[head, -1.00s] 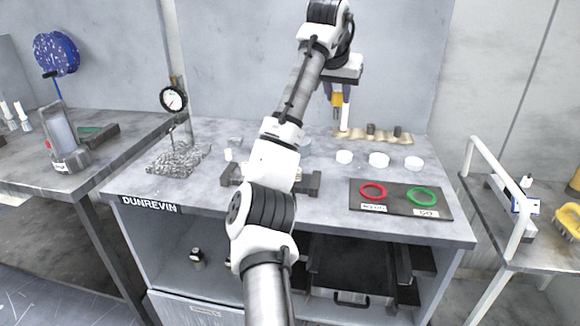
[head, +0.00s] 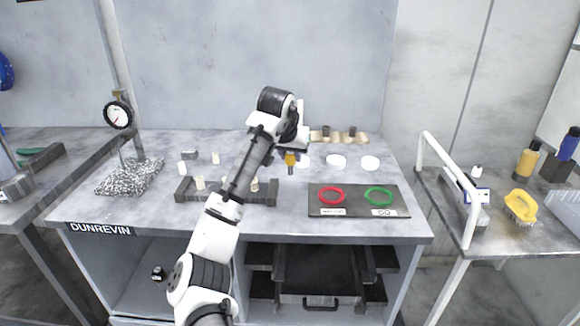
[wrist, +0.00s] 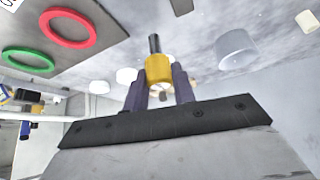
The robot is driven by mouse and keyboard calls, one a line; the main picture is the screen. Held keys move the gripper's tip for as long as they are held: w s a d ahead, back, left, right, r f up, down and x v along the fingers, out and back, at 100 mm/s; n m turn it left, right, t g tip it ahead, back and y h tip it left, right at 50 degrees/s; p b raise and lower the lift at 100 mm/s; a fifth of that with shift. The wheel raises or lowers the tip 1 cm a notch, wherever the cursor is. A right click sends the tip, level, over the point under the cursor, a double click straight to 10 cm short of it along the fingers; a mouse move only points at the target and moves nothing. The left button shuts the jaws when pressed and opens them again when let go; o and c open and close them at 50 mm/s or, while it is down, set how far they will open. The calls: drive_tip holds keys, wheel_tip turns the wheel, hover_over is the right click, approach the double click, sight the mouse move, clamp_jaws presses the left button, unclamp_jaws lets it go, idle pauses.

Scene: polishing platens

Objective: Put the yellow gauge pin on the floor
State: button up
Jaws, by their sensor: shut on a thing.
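My gripper (wrist: 160,88) is shut on the yellow gauge pin (wrist: 158,67), which has a yellow body and a dark grey tip pointing away from the fingers. In the head view the yellow pin (head: 290,158) shows just below my gripper, over the back middle of the DUNREVIN bench (head: 250,222). The floor (head: 440,305) shows only in part, between the bench and the right-hand trolley.
A dark mat with a red ring (head: 331,196) and a green ring (head: 378,196) lies right of my arm. White discs (head: 336,161) stand behind it. A dark rack (head: 262,197) sits beside my forearm. A white-railed trolley (head: 470,235) stands right.

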sight(289, 164)
drive_tip(key=shift+f+p, duration=0.3)
drive_tip(key=shift+f, duration=1.85)
drive_tip(key=o, duration=1)
drive_tip(key=shift+f, duration=0.15)
drive_tip(key=shift+r, duration=0.2)
drive_tip(key=b+v, duration=0.2)
drive_tip(key=v, duration=1)
